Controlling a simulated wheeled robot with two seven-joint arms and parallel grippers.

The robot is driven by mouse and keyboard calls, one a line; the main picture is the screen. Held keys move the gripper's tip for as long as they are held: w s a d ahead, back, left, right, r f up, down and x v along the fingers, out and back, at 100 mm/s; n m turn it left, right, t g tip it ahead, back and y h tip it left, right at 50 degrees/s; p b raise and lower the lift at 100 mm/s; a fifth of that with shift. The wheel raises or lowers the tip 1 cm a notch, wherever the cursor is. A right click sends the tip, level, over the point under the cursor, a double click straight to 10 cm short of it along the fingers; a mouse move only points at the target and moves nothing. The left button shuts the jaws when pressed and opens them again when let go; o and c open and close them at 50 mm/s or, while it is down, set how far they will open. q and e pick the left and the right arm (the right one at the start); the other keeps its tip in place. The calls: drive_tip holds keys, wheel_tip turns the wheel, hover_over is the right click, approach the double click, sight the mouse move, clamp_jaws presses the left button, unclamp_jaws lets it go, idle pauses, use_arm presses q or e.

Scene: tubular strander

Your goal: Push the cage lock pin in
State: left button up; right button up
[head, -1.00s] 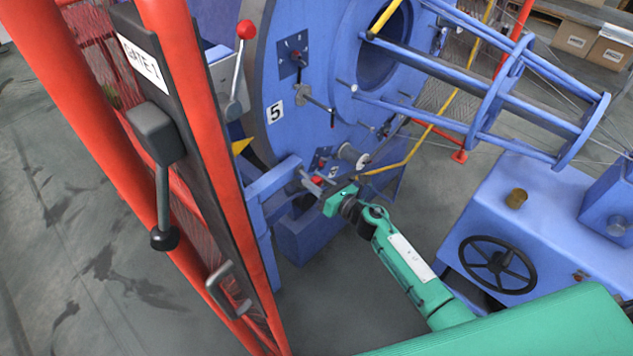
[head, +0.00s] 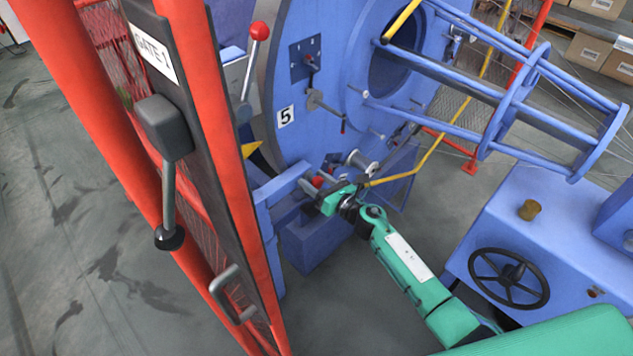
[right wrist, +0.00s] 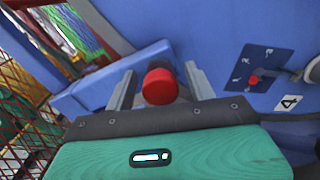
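The cage lock pin shows as a red round knob (right wrist: 160,87) on a dark shaft in the right wrist view. It points toward my wrist camera, in front of the blue frame. My right gripper (right wrist: 161,88) has its two grey fingers apart, one on each side of the knob. A gap shows between each finger and the knob, so it does not look gripped. In the head view the red knob (head: 318,181) shows just beyond my right gripper (head: 312,190), partly hidden by it. How far the pin sits in is hidden. My left gripper is not in view.
The blue cage disc marked 5 (head: 286,117) stands behind the pin. A plate labelled 4 (right wrist: 288,102) is to the right in the wrist view. The red gate post (head: 215,150) stands left of my arm. A blue cabinet with a handwheel (head: 509,277) is at right.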

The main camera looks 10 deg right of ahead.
drive_tip(key=shift+s+d+f, duration=0.1)
drive_tip(key=shift+s+d, duration=0.2)
drive_tip(key=shift+s, duration=0.2)
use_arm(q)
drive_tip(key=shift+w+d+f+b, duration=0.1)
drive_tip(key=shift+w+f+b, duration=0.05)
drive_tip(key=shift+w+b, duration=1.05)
use_arm(e)
drive_tip(key=v, duration=1.2)
drive_tip(key=shift+s+d, duration=0.15)
drive_tip(key=shift+s, duration=0.15)
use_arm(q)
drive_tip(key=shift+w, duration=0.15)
